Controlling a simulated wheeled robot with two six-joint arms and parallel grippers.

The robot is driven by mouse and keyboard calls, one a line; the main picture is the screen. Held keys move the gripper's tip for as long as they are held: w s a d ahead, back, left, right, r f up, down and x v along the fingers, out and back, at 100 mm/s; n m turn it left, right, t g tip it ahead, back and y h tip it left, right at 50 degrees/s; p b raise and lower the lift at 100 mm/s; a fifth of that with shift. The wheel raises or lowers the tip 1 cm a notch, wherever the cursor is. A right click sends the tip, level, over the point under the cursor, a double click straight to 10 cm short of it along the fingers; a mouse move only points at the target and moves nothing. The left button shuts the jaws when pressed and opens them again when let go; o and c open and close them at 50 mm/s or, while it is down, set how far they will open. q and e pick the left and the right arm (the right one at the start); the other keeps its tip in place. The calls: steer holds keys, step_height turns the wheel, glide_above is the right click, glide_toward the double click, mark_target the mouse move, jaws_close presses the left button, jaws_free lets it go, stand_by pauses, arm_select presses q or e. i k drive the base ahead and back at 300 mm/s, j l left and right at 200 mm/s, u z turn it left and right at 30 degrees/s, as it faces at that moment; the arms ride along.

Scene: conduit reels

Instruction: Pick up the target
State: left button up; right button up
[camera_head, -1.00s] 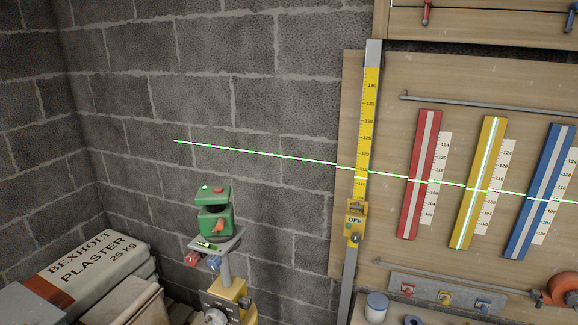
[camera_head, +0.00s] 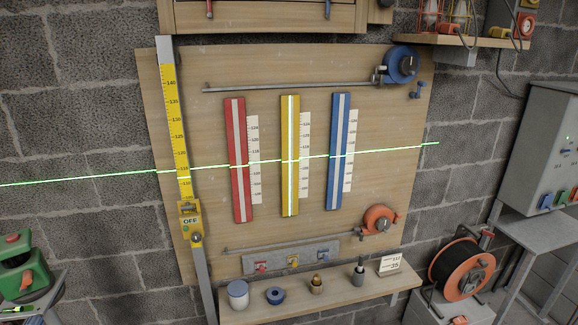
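No thing in the head view is plainly marked as the target, so I cannot tell which one it is. A yellow graduated staff (camera_head: 174,110) stands at the left of a wooden board. A yellow slider box (camera_head: 190,222) reading OFF sits low on it, below the green laser line. A red strip (camera_head: 238,190), a yellow strip (camera_head: 290,190) and a blue strip (camera_head: 339,185) are on the board, each with a white scale beside it. The laser line crosses all three. Neither of my grippers is in view.
A green device (camera_head: 22,276) stands at the lower left. A shelf (camera_head: 300,297) below the board holds a white jar (camera_head: 238,293), a blue ring (camera_head: 275,295) and a number card (camera_head: 390,264). A cable reel (camera_head: 461,268) and a grey cabinet (camera_head: 548,150) are at the right.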

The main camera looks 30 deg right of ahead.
mark_target(260, 266)
steer(key=z, duration=1.1)
